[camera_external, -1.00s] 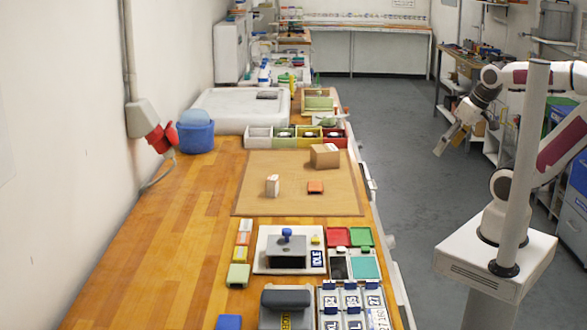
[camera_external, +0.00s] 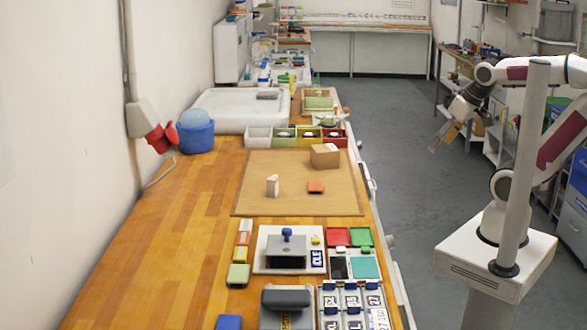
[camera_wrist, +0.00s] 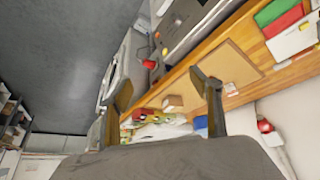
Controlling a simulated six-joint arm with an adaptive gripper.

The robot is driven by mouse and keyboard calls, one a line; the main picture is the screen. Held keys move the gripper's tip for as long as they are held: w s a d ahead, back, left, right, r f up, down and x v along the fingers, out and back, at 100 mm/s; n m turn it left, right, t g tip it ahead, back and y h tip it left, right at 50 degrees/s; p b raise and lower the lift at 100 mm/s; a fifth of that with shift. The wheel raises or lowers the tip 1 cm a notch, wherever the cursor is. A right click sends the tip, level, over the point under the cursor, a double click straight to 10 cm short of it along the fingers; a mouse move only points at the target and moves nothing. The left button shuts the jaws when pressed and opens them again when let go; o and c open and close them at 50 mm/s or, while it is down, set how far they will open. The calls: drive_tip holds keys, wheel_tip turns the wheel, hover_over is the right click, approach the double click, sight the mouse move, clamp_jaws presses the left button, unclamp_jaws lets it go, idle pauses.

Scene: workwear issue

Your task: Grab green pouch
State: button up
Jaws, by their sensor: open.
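No item can be identified for certain as the green pouch. A flat green item (camera_external: 318,103) lies in a wooden tray at the far end of the bench, and a pale green block-like item (camera_external: 238,275) lies on the near part. My gripper (camera_external: 446,137) hangs over the floor to the right of the bench, apart from everything. In the wrist view my gripper (camera_wrist: 163,88) shows two spread fingers with nothing between them.
The bench holds a brown mat (camera_external: 250,190) with a cardboard box (camera_external: 325,155), a small white box (camera_external: 272,186) and an orange item (camera_external: 315,187). Coloured bins (camera_external: 308,143) stand behind it. A blue bucket (camera_external: 196,136) stands by the wall. The bench's left side is clear.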

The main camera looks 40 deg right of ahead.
drive_tip(key=w+a+r+n+t, duration=0.2)
drive_tip(key=w+a+n, duration=0.1)
drive_tip(key=w+a, duration=1.45)
drive_tip(key=w+a+f+n+y, duration=0.1)
drive_tip(key=a+f+n+y, duration=0.15)
drive_tip(key=a, duration=1.55)
drive_tip(key=s+a+f+y, duration=0.1)
drive_tip(key=s+a+f, duration=0.1)
drive_tip(key=a, duration=0.4)
drive_tip(key=s+a+f+n, duration=0.1)
drive_tip(key=s+a+f, duration=0.1)
drive_tip(key=a, duration=0.4)
drive_tip(key=s+a+f+n+y, duration=0.1)
drive_tip(key=s+a+f, duration=0.1)
drive_tip(key=a, duration=0.4)
drive_tip(key=shift+s+a+f+y, duration=0.25)
drive_tip(key=shift+s+a+y, duration=0.1)
drive_tip(key=shift+a, duration=0.05)
drive_tip(key=s+a+f+n+g+y, duration=0.1)
drive_tip(key=s+a+f, duration=0.2)
drive_tip(key=s+a, duration=0.3)
drive_tip(key=shift+a+f, duration=0.25)
drive_tip(key=shift+a, duration=0.55)
drive_tip(key=shift+w, duration=0.1)
